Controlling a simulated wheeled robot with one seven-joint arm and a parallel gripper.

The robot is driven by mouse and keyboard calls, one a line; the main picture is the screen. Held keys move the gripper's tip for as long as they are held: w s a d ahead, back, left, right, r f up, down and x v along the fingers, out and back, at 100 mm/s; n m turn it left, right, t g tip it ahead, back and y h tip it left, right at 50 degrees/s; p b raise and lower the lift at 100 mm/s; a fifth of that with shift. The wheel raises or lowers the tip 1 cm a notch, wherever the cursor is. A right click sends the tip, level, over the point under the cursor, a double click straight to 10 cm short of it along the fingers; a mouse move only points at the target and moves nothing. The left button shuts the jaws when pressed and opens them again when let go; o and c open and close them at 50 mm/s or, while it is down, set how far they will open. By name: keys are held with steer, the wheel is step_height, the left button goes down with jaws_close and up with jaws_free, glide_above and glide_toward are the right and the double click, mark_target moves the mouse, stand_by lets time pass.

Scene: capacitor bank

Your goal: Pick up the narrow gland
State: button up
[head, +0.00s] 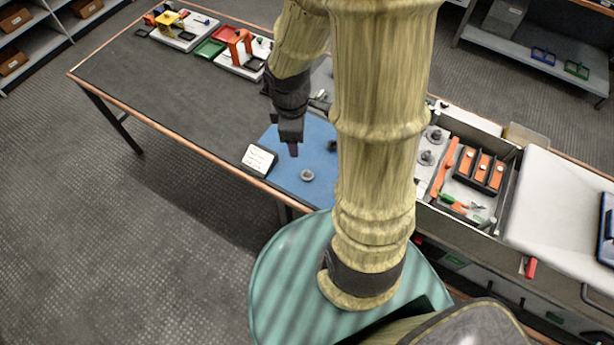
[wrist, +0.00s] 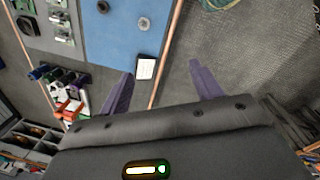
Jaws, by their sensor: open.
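A small grey round part (head: 307,175) sits on the blue mat (head: 290,184), near its front edge. It also shows in the wrist view (wrist: 144,23). A second small dark round part (wrist: 103,6) is on the mat, at the top edge of the wrist view. I cannot tell which of them is the narrow gland. My gripper (head: 293,150) is above the mat in the head view, left of and behind the grey part. In the wrist view my gripper (wrist: 162,78) has its two purple fingers wide apart with nothing between them.
A white label card (head: 258,160) stands at the mat's left edge. A tray (head: 511,185) with grey round parts and orange pieces is to the right. Coloured trays and fixtures (head: 240,48) are at the table's far end. The dark tabletop (head: 150,85) between is clear.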

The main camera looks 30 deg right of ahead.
steer(key=w+d+f+n+g+b, duration=0.1)
steer(key=w+d+f+n+b, duration=0.2)
steer(key=f+n, duration=0.75)
steer(key=n+b, duration=0.3)
steer(key=n, duration=1.2)
glide_above(307, 172)
step_height(307, 172, down, 6)
steer(key=shift+a+f+y, duration=0.2)
steer(key=shift+f+y, duration=0.05)
steer(key=shift+y, duration=0.15)
step_height(307, 172, down, 12)
steer(key=b, duration=0.3)
steer(key=shift+r, duration=0.15)
steer(key=shift+f+b, duration=0.3)
steer(key=f, duration=0.1)
steer(key=f+b, duration=0.1)
steer(key=f, duration=0.3)
steer(key=shift+d+f+b, duration=0.1)
steer(key=shift+d+b, duration=0.15)
steer(key=shift+b, duration=0.05)
